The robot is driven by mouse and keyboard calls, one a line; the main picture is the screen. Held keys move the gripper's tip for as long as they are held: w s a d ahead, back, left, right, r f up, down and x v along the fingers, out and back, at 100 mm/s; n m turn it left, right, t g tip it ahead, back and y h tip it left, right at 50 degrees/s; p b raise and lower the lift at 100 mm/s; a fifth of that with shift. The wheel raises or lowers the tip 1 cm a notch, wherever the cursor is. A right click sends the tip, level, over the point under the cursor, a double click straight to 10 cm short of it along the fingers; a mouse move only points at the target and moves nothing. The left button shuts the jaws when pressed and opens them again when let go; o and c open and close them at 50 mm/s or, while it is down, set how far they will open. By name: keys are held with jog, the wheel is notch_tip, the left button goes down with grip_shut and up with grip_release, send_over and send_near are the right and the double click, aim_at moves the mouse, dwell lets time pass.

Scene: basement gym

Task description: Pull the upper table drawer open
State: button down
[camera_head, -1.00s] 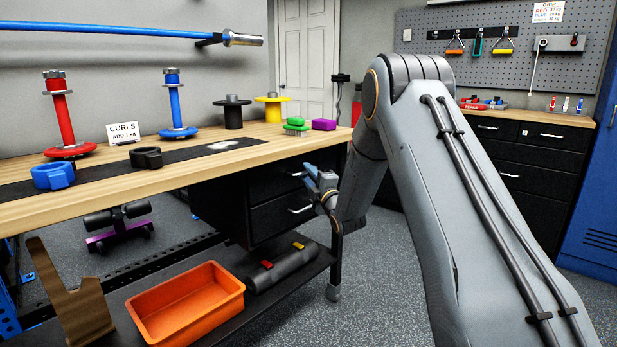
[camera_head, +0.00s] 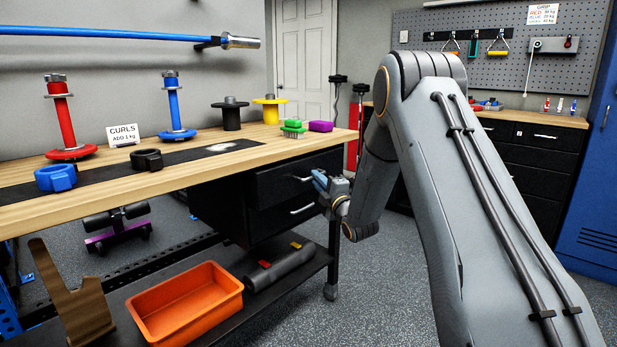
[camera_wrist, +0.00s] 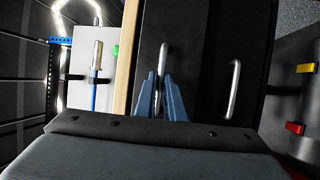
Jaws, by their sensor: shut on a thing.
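The upper drawer (camera_head: 275,184) is a black front under the right end of the wooden workbench, with a silver bar handle (camera_wrist: 164,52). It looks at most slightly out from the frame; I cannot tell how far. My gripper (camera_head: 320,181) is at this handle, its blue fingers on either side of the bar. In the wrist view my gripper (camera_wrist: 161,90) is shut on the handle, and the fingers hide its near part. The lower drawer (camera_head: 270,222) is just below and looks closed, its own silver handle (camera_wrist: 234,90) free.
The wooden benchtop (camera_head: 215,167) carries weights, collars and a sign. An orange bin (camera_head: 190,305) and a dark roll (camera_head: 282,268) lie on the lower shelf. A black cabinet (camera_head: 540,160) and blue locker (camera_head: 595,200) stand at right. The floor before the drawers is open.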

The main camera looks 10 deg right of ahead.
jog(key=s+d+p, duration=0.3)
jog(key=s+d, duration=0.6)
jog(key=s, duration=0.4)
jog(key=shift+s+d, duration=0.2)
jog(key=shift+d, duration=0.15)
jog(key=c, duration=1.8)
grip_release()
jog(key=shift+c, duration=0.2)
jog(key=v, duration=0.7)
jog(key=shift+s+p, duration=0.3)
jog(key=shift+s, duration=0.05)
jog(key=shift+f, duration=0.1)
